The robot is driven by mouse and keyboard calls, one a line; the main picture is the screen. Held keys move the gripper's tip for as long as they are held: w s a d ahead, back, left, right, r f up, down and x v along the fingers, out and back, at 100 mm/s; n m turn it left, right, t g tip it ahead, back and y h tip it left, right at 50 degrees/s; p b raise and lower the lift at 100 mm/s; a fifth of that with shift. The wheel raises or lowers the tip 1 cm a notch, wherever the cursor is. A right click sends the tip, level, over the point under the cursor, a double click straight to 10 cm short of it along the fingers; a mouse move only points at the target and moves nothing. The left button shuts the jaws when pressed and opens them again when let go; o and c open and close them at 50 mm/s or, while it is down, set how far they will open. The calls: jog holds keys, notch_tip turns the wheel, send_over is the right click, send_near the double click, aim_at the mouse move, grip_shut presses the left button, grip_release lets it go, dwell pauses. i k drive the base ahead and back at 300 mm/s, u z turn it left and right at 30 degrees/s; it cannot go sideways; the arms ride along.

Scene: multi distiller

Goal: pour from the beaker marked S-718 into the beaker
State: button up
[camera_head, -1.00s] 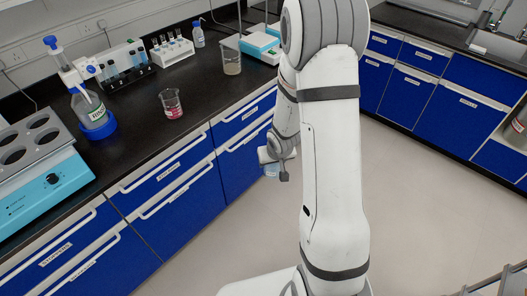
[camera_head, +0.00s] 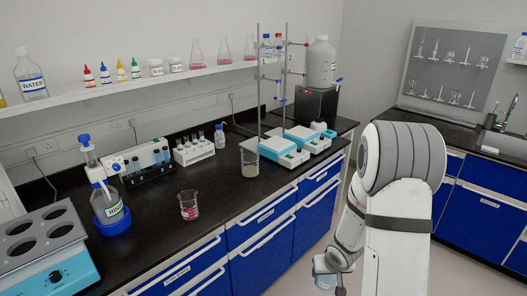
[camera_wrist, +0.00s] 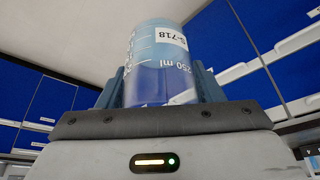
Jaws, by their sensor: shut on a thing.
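My gripper (camera_wrist: 160,95) is shut on a beaker marked S-718 (camera_wrist: 152,55), which has a 250 ml scale and bluish contents. Two other beakers stand upright on the black counter, left of my gripper. A small beaker (camera_head: 188,211) holds red liquid and has a label. A taller beaker (camera_head: 249,169) holds a greyish liquid. I cannot tell which of the two the task means.
The black counter (camera_head: 215,235) has free room around the small beaker. A shelf (camera_head: 150,85) runs above.

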aim_at(249, 155)
jog(key=z, duration=1.6)
jog(key=i, duration=2.7)
jog(key=u, duration=1.5)
